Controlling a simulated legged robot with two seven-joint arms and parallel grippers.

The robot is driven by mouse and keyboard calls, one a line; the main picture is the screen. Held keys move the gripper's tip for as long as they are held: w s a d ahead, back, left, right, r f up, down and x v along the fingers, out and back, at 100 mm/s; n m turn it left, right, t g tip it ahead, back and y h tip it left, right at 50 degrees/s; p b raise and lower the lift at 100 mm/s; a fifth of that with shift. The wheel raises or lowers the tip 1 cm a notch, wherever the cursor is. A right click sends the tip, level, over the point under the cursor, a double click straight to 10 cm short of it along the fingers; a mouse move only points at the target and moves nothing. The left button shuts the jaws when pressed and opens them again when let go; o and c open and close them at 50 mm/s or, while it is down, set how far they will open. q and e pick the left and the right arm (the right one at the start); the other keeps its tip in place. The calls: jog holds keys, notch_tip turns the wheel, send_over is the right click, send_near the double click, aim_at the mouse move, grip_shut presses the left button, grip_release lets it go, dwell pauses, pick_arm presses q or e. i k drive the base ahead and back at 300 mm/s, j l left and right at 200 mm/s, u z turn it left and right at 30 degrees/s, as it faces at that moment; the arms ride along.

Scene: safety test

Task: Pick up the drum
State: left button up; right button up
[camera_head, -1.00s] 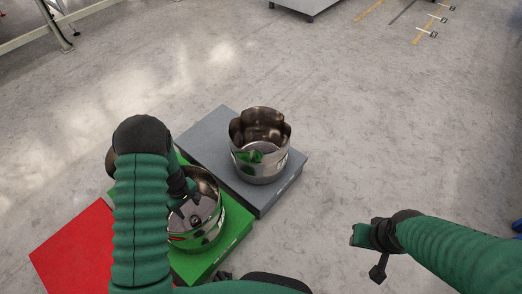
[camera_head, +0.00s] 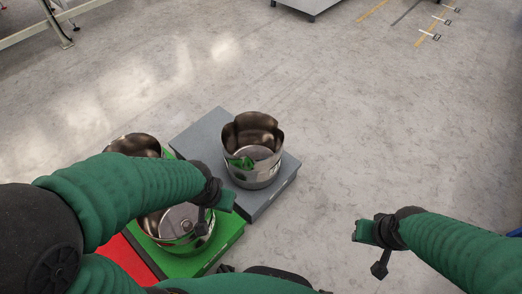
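A shiny metal drum (camera_head: 262,172) with a scalloped, open rim stands upright on the grey platform (camera_head: 200,135). A second metal drum (camera_head: 182,222) stands on the green platform (camera_head: 213,252), partly hidden by my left arm. The rim of a third metal drum (camera_head: 137,142) shows behind that arm; its base is hidden. My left gripper (camera_head: 215,213) is over the right side of the green platform's drum, in front of the grey platform, its fingers apart and empty. My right gripper (camera_head: 371,250) is open and empty over bare floor at the right.
A red platform (camera_head: 122,257) lies left of the green one, mostly hidden under my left arm. A metal frame (camera_head: 62,28) stands at the upper left, and a grey cabinet (camera_head: 311,6) at the top. The floor (camera_head: 400,130) right of the platforms is clear.

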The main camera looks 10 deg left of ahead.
aim_at(252, 142)
jog(key=i+l+u, duration=0.1)
jog(key=i+l, duration=0.55)
jog(key=l, duration=0.15)
jog(key=i+l+u, duration=0.15)
jog(key=i+l, duration=0.4)
jog(key=l, duration=0.3)
jog(key=i+l+u, duration=0.15)
jog(key=i+l, duration=0.15)
jog(key=l, duration=0.15)
jog(key=i+u, duration=0.2)
jog(key=u, duration=0.2)
jog(key=i+u, duration=0.2)
jog(key=u, duration=0.25)
jog(key=i+u, duration=0.2)
jog(key=u, duration=0.2)
